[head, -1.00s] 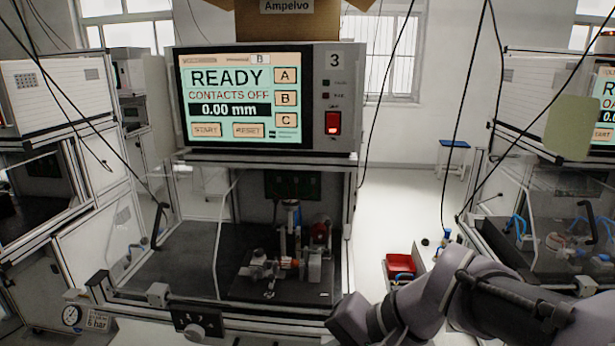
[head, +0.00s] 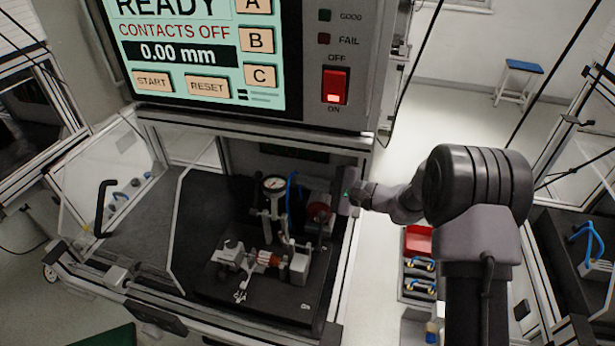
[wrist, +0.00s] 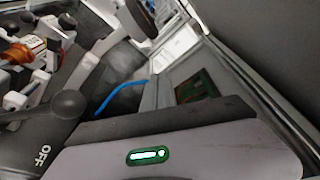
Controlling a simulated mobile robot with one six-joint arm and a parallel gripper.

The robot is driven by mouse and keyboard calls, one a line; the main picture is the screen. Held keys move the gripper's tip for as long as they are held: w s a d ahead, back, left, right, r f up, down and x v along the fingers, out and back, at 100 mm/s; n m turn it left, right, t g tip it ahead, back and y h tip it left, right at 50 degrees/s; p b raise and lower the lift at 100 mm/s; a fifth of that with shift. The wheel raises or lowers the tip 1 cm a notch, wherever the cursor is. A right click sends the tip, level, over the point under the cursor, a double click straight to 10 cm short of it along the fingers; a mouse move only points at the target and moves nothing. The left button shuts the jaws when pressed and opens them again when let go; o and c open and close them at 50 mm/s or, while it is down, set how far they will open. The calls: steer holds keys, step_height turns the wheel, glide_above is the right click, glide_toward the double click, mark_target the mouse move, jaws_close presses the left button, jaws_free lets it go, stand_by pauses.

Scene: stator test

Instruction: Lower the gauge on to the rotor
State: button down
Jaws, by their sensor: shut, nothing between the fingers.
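The gauge (head: 274,185) is a round white dial on an upright stand inside the test bench, above and behind the rotor. The rotor (head: 268,259) has a copper-coloured middle and lies across the fixture; it also shows at the left of the wrist view (wrist: 25,50). I cannot tell how far the gauge tip is from the rotor. My gripper (head: 345,188) is shut and empty, at the right side of the bench opening, right of the gauge. Its fingertips are hard to make out. A dark ball-ended lever (wrist: 68,104) shows in the wrist view beside an OFF label.
The screen (head: 200,50) reads READY, CONTACTS OFF, 0.00 mm. A lit red switch (head: 335,86) is at its right. A red round part (head: 318,212) sits close to my gripper. A blue hose (head: 291,190) runs by the gauge. The bench's left floor (head: 150,225) is clear.

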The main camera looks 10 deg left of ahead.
mark_target(275, 177)
steer(key=a, duration=0.2)
steer(key=a+b, duration=0.1)
steer(key=a, duration=0.4)
steer(key=shift+s+a+r, duration=0.25)
steer(key=shift+a+r, duration=0.05)
steer(key=shift+a, duration=0.05)
steer(key=shift+s+a+r, duration=0.15)
steer(key=shift+a, duration=0.05)
steer(key=shift+b, duration=0.65)
